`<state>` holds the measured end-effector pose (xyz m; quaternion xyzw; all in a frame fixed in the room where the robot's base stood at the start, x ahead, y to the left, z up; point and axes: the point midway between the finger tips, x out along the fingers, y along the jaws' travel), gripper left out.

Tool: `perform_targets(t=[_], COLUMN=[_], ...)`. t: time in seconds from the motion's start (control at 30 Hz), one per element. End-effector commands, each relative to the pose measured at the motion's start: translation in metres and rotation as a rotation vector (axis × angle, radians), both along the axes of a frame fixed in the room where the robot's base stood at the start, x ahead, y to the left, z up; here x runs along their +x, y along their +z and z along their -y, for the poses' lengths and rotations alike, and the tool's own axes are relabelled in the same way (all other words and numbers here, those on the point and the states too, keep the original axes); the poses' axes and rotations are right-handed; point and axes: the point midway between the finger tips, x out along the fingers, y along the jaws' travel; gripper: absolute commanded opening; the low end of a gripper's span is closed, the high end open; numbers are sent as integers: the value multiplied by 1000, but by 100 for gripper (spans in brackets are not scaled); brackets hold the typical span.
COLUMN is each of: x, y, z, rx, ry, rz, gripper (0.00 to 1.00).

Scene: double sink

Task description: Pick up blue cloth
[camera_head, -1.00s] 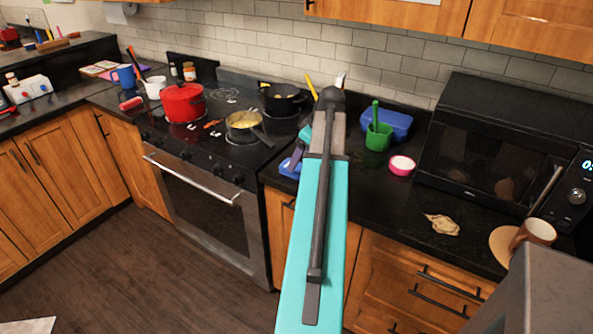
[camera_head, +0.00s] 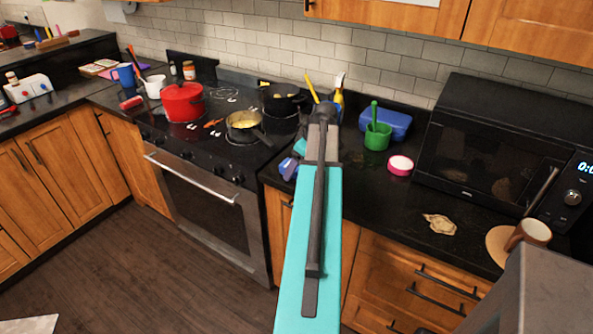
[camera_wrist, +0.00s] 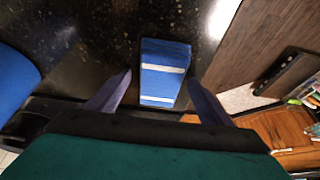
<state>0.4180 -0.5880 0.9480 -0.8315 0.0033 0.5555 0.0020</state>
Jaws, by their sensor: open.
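The blue cloth (camera_wrist: 163,72), folded into a strip with white bands, lies on the dark counter in the wrist view. My gripper (camera_wrist: 160,78) is open, with one finger on each side of the cloth. The fingers appear apart from it, and their height above the counter is hard to tell. The near end of the cloth is close to the gripper's palm. In the head view, a small blue patch beside my teal arm (camera_head: 288,168) looks like the cloth. My arm hides most of the gripper there.
A blue tub (camera_head: 388,124), a green cup (camera_head: 377,136) and a pink-rimmed bowl (camera_head: 400,165) stand right of my arm. The stove with a red pot (camera_head: 183,102) is to the left. A microwave (camera_head: 490,150) stands at right. The front counter is partly clear.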

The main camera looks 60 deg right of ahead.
Motion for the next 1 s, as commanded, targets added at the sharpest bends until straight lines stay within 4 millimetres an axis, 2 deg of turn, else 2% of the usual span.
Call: perform_targets(t=[0.6,0.67,0.87,1.0], x=[0,0,0,0], y=[-2,-2,-2,-2], z=[0,0,0,0], rx=[0,0,0,0], ry=[0,0,0,0], rz=[0,0,0,0], gripper=[73,65,31,29])
